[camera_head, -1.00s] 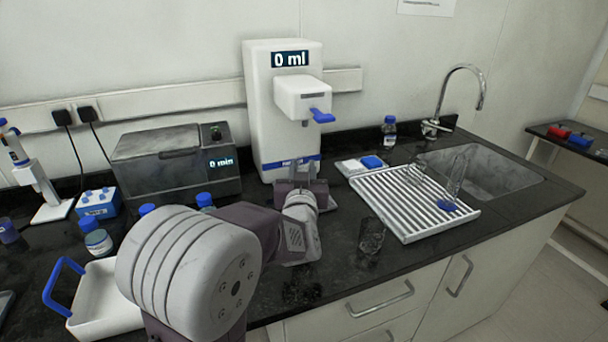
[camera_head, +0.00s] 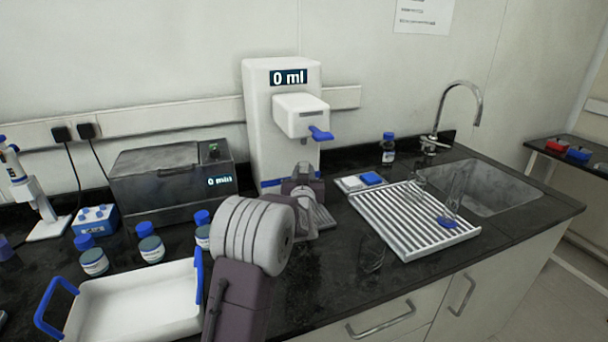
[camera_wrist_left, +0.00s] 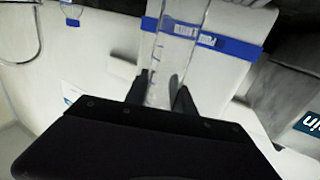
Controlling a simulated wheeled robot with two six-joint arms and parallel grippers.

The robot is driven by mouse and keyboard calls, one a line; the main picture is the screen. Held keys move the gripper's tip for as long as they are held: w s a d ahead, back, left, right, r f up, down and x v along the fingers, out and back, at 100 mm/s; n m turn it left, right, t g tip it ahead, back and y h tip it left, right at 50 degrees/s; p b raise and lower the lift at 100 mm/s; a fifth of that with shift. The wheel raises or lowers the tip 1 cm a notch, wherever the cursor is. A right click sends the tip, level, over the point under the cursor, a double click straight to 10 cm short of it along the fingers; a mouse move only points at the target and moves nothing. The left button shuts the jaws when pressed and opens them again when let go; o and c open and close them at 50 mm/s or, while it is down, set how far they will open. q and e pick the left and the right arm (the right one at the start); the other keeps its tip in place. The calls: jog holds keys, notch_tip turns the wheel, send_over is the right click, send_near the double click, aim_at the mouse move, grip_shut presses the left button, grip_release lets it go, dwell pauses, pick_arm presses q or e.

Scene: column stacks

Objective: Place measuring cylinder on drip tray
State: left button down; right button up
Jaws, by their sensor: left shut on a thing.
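The measuring cylinder (camera_wrist_left: 172,55) is a clear, narrow tube with faint markings in the left wrist view. My left gripper (camera_wrist_left: 162,88) is shut on it, one dark finger on each side. In the head view my left gripper (camera_head: 303,172) is at the front of the white dispenser (camera_head: 262,120), below its spout and blue lever. My arm hides most of the cylinder there. Whether the cylinder touches anything below cannot be told. My right gripper is not in view.
A white ribbed rack (camera_head: 408,228) holds glassware right of the dispenser, before the sink (camera_head: 490,188). A clear beaker (camera_head: 372,253) stands at the rack's left. A grey heater box (camera_head: 172,180), blue-lidded jars (camera_head: 151,246) and a white blue-handled tray (camera_head: 135,305) are left.

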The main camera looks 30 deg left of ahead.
pick_arm(q)
jog(key=shift+s, duration=0.1)
jog(key=shift+f, duration=0.1)
jog(key=c, duration=1.1)
grip_release()
jog(key=shift+o, duration=0.2)
jog(key=shift+r, duration=0.4)
jog(key=b+v, duration=0.1)
jog(key=v, duration=1.1)
jog(key=shift+f, duration=0.2)
